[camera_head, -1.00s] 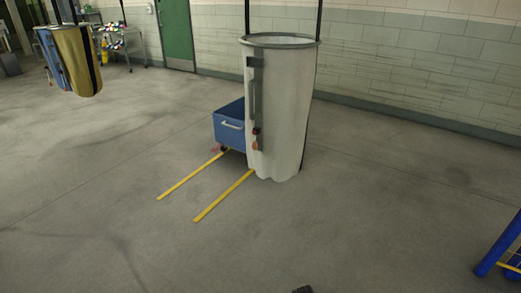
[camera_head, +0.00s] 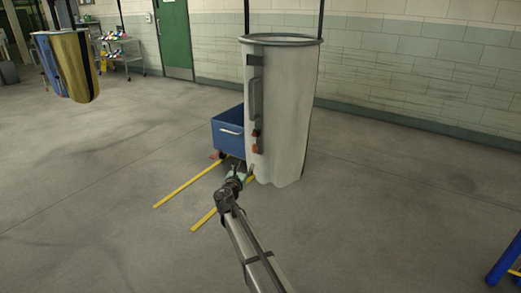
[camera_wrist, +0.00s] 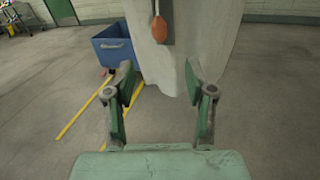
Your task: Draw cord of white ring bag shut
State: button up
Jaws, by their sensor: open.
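The white ring bag (camera_head: 285,115) hangs from dark straps under a grey ring, its lower end a little above the floor. A dark vertical bar with a handle runs down its front left side. An orange-red pull knob (camera_wrist: 160,28) hangs on a cord at that bar's lower end; it shows small in the head view (camera_head: 255,148). My gripper (camera_wrist: 160,88) is open and empty, its green fingers spread apart. In the wrist view the knob lies ahead of and above the fingertips, apart from them. In the head view my gripper (camera_head: 240,173) is low beside the bag's bottom.
Yellow and blue bags (camera_head: 75,65) hang at far left. A blue frame (camera_head: 505,262) stands at lower right. The floor around is mostly clear.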

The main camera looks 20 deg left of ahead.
aim_at(254, 149)
jog(key=shift+n, duration=0.4)
jog(key=w, duration=0.5)
jog(key=w+a, duration=0.1)
jog(key=w, duration=0.5)
jog(key=w+a, duration=0.1)
jog(key=w, duration=0.5)
jog(key=shift+a+f, duration=0.1)
jog(key=shift+a, duration=0.05)
jog(key=shift+f, duration=0.1)
grip_shut()
